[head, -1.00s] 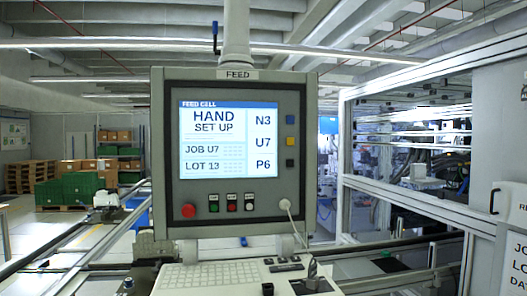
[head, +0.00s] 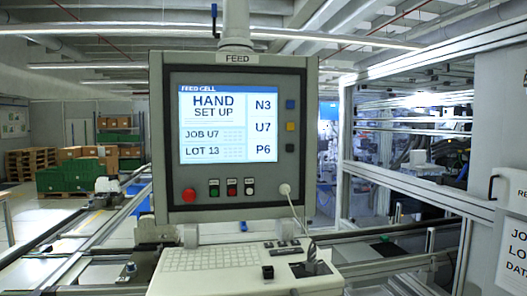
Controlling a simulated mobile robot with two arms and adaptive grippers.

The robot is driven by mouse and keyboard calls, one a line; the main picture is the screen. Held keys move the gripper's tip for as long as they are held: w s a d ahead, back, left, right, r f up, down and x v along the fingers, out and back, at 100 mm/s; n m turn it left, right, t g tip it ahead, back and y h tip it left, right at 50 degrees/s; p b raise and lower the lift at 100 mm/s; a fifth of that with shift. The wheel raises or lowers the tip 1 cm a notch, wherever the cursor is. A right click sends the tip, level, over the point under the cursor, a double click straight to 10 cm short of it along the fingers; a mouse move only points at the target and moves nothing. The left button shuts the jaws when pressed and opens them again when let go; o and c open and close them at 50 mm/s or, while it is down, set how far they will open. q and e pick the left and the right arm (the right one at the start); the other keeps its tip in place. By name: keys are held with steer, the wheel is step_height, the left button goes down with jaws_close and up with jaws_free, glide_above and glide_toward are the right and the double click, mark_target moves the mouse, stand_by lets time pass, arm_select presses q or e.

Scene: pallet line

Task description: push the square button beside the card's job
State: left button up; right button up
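A grey operator panel (head: 182,150) marked FEED stands in front of me. Its lit screen (head: 228,150) reads HAND SET UP, JOB U7 and LOT 13, with N3, U7 and P6 listed down its right side. Beside these labels are three square buttons: a blue button (head: 290,104) by N3, a yellow button (head: 290,127) by U7 and a black button (head: 290,148) by P6. A white card (head: 512,245) at the right edge is cut off; only the starts of its JOB, LOT and DATE lines show, so its job cannot be read. Neither gripper is in view.
A red round button (head: 189,195) and three small buttons sit below the screen. Framed machinery (head: 400,178) stands to the right; pallets and green crates (head: 66,178) are far left.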

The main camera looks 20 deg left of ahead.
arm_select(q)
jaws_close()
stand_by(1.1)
